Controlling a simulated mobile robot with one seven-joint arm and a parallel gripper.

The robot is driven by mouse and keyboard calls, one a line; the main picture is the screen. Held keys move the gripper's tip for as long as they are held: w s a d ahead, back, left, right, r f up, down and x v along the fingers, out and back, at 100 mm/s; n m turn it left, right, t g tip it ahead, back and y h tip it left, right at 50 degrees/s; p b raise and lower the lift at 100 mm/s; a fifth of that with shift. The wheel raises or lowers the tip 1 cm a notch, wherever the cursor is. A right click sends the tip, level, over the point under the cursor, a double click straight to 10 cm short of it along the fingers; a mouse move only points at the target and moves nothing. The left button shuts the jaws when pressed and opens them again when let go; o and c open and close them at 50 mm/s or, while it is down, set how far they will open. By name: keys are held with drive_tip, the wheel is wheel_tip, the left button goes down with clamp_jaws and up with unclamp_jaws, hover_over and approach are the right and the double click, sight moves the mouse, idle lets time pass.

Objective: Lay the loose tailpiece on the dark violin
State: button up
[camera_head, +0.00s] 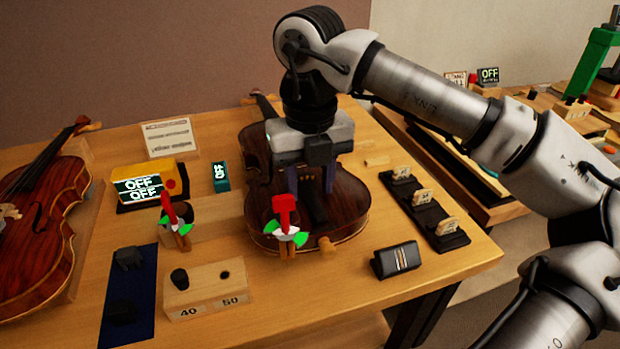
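The dark violin (350,205) lies face up in the middle of the bench, its neck pointing to the back. My gripper (312,186) is over its body, pointing down, with its two bluish fingers apart. A black elongated piece, which looks like the loose tailpiece (318,211), lies lengthwise over the lower part of the violin's top, below and between the fingers. I see no clear contact between the fingers and the piece. The gripper hides the violin's middle, and I cannot tell whether the piece rests fully flat.
A red-topped clamp with green wings (286,226) stands at the violin's near edge; another (173,222) stands left. A second violin (38,225) lies far left. A wooden block marked 40 and 50 (207,291), a blue mat (128,285) and a black stepped rack (437,240) stand nearby.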

sight(310, 190)
drive_tip(key=shift+o, duration=1.1)
wheel_tip(310, 190, up, 14)
drive_tip(key=shift+f, duration=0.1)
